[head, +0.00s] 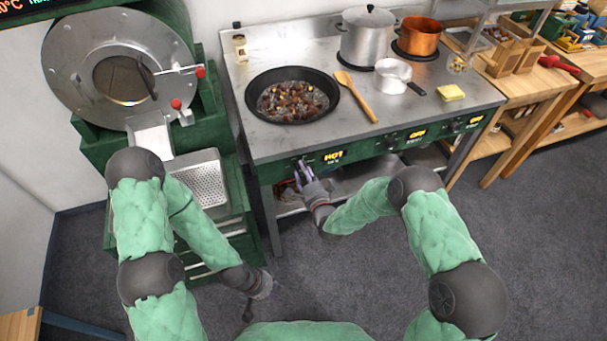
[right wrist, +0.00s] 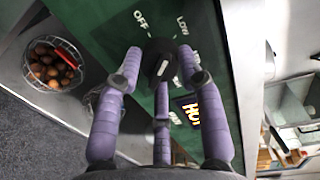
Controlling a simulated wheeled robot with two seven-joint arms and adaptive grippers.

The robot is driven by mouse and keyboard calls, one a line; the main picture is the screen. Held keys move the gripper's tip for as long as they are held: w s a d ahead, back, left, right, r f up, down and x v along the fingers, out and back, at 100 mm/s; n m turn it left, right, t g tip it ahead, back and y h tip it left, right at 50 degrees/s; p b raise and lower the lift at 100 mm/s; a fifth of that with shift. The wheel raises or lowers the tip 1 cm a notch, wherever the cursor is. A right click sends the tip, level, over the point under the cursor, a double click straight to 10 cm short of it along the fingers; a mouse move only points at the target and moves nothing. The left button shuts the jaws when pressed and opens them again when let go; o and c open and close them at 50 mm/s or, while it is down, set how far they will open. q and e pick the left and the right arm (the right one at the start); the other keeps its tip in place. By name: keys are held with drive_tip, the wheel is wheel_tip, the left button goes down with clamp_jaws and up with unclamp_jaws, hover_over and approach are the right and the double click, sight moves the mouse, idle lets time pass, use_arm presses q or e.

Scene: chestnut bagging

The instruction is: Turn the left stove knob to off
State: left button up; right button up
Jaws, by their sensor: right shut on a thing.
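The left stove knob (right wrist: 160,62) is a dark round knob on the green front panel (right wrist: 100,22). Its white mark shows, but I cannot tell exactly which label it points to. OFF is printed at its upper left and LOW at its upper right. My right gripper (head: 303,172), also in the right wrist view (right wrist: 158,85), has its purple fingers closed around the knob. In the head view the fingers mostly hide the knob. The lit display (head: 334,156) beside it reads HOT. My left gripper (head: 263,287) hangs low over the floor, apart from the stove; its fingers are unclear.
A black pan (head: 255,92) of chestnuts, a wooden spoon (head: 358,98), a steel pot (head: 366,40) and a copper pot (head: 419,36) stand on the stove top (head: 270,143). A wire basket (right wrist: 52,62) of chestnuts sits on the shelf below. The roaster (head: 60,85) stands left.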

drive_tip(key=n+h+b, duration=0.1)
drive_tip(key=n+b, duration=0.2)
drive_tip(key=n, duration=0.6)
drive_tip(key=shift+d, duration=0.1)
drive_tip(key=shift+w+r, duration=0.1)
drive_tip(key=shift+r, duration=0.05)
idle(0.5)
drive_tip(key=o, duration=1.1)
drive_tip(key=shift+o, duration=0.2)
drive_tip(key=shift+n, duration=0.3)
drive_tip(key=f+v, duration=0.1)
drive_tip(key=v, duration=1.1)
drive_tip(key=shift+r, duration=0.25)
